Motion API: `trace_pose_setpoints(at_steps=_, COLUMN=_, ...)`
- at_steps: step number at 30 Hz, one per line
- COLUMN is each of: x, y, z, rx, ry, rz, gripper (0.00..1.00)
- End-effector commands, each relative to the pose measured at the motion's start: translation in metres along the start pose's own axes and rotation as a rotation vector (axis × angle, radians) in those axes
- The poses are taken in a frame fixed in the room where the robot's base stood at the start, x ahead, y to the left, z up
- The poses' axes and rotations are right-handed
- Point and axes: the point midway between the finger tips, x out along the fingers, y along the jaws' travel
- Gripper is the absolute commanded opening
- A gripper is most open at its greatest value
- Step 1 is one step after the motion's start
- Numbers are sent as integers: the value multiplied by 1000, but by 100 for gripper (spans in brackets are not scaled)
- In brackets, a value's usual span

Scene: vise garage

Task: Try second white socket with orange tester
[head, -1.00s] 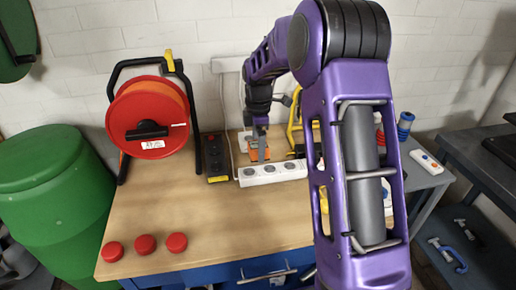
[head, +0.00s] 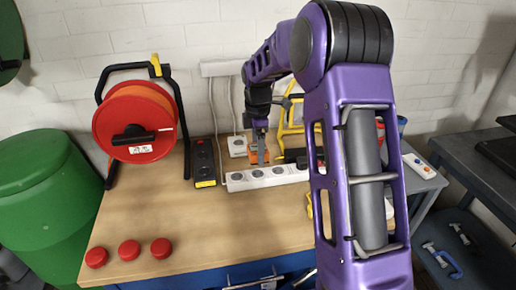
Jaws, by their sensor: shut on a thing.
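The white socket strip (head: 267,183) lies on the workbench with several round sockets in a row. Its second socket from the left (head: 257,173) is in plain view and looks empty. My gripper (head: 262,158) points down just behind the strip, near its second and third sockets in the picture. It is shut on the orange tester (head: 254,157), which shows partly behind the fingers. I see no contact between the tester and a socket; its height above the bench is hard to tell. The right end of the strip is partly hidden.
A black strip (head: 203,160) and a white box (head: 237,146) stand left of my gripper. A red cable reel (head: 135,125) is further left. A yellow-framed object (head: 291,120) is close on the right. Three red caps (head: 129,252) lie front left; the bench (head: 200,222) front is clear.

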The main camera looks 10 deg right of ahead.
Motion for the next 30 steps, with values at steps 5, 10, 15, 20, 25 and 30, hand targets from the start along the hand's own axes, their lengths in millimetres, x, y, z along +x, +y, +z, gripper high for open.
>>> trace_pose_setpoints(at_steps=5, x=14, y=0, z=0, rx=0, ry=0, rz=-2, gripper=0)
trace_pose_setpoints(at_steps=10, x=31, y=0, z=0, rx=0, ry=0, rz=0, gripper=0)
trace_pose_setpoints(at_steps=15, x=47, y=0, z=0, rx=0, ry=0, rz=0, gripper=0)
trace_pose_setpoints(at_steps=20, x=53, y=0, z=0, rx=0, ry=0, rz=0, gripper=0)
trace_pose_setpoints(at_steps=25, x=54, y=0, z=0, rx=0, ry=0, rz=0, gripper=0)
trace_pose_setpoints(at_steps=30, x=54, y=0, z=0, rx=0, ry=0, rz=0, gripper=0)
